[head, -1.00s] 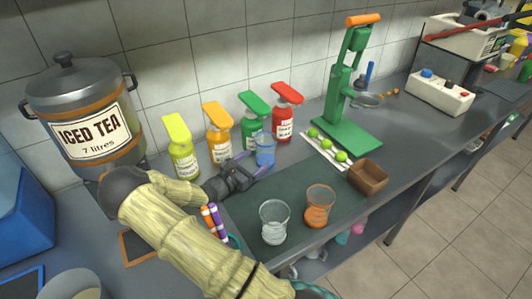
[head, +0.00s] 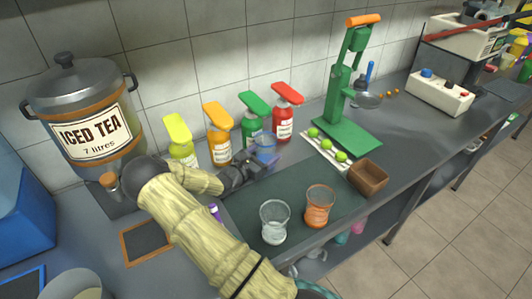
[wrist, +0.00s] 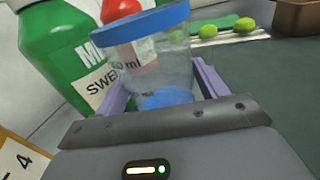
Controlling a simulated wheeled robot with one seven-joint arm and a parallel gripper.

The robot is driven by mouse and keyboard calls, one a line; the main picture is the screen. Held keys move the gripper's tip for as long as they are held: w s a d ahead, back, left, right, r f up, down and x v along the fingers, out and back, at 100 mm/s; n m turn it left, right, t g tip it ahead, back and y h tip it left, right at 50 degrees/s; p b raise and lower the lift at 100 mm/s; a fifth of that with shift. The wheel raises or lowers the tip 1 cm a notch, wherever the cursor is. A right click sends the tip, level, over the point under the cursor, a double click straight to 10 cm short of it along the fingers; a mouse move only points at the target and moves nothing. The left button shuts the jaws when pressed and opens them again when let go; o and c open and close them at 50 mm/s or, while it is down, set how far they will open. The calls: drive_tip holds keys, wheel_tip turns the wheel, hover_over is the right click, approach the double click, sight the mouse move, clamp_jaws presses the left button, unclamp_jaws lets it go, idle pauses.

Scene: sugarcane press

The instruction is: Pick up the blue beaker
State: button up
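The blue beaker (head: 265,157) is a clear cup with a blue rim, standing at the back of the dark mat in front of the green and red bottles. In the wrist view the beaker (wrist: 155,62) fills the space between two purple fingers. My gripper (head: 258,163) has one finger on each side of it, low on its body. The fingers (wrist: 163,85) are wide apart, and I cannot tell whether they touch the beaker. Part of the beaker is hidden by my gripper in the head view.
Yellow (head: 181,148), orange (head: 219,142), green (head: 252,125) and red (head: 283,118) bottles stand close behind. A clear glass (head: 274,222) and an orange glass (head: 319,208) stand in front. A green press (head: 347,120), limes and a brown box (head: 368,177) are right.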

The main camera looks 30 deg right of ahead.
sight(272, 140)
drive_tip(key=c, duration=0.8)
drive_tip(key=shift+r, duration=0.2)
drive_tip(key=shift+r, duration=1.7)
drive_tip(key=shift+b+v, duration=0.45)
drive_tip(key=shift+v, duration=8.55)
